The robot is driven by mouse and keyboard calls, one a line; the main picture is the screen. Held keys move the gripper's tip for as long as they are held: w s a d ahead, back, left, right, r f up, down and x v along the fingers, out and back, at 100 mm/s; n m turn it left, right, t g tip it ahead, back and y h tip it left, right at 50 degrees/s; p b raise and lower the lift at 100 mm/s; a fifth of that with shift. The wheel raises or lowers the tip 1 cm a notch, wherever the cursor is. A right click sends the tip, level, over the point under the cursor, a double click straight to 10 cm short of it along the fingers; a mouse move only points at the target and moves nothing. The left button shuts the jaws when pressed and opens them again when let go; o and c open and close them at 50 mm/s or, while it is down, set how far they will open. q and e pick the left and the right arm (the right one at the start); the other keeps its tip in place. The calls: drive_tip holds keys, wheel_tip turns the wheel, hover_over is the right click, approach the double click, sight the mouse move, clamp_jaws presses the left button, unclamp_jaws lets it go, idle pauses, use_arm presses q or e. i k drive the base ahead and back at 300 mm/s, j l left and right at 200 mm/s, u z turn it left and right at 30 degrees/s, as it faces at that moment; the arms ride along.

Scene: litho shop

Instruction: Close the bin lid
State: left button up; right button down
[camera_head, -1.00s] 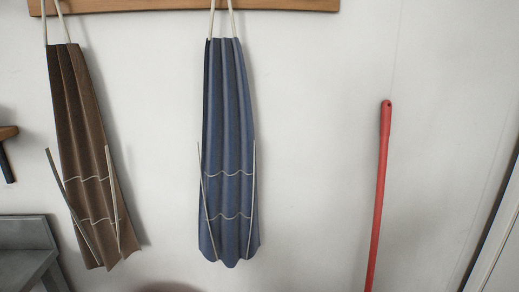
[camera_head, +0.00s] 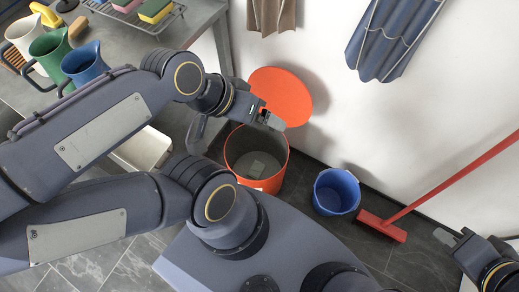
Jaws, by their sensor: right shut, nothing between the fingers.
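The orange bin (camera_head: 270,184) stands on the floor near the wall, its mouth open and a greyish thing visible at its bottom. Its round orange lid (camera_head: 285,90) is raised behind the bin, tilted up towards the wall. My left gripper (camera_head: 270,119) is over the bin's far rim, in front of the lid's lower part. I cannot tell whether it touches the lid, or whether its jaws are open. My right gripper (camera_head: 449,238) is at the lower right, shut and empty, away from the bin, near the red broom.
A blue bucket (camera_head: 335,193) stands right of the bin. A red broom (camera_head: 383,227) leans beyond it. A grey table (camera_head: 120,38) at upper left holds several jugs and a rack of sponges. Brown and blue aprons (camera_head: 390,38) hang on the wall. A pale tray (camera_head: 143,148) sits low at left.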

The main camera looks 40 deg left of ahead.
sight(287, 96)
drive_tip(key=u, duration=1.2)
drive_tip(key=l+u, duration=0.2)
drive_tip(key=u, duration=0.3)
drive_tip(key=l+u, duration=0.2)
drive_tip(key=u, duration=0.3)
drive_tip(key=l+u, duration=0.2)
drive_tip(key=u, duration=0.25)
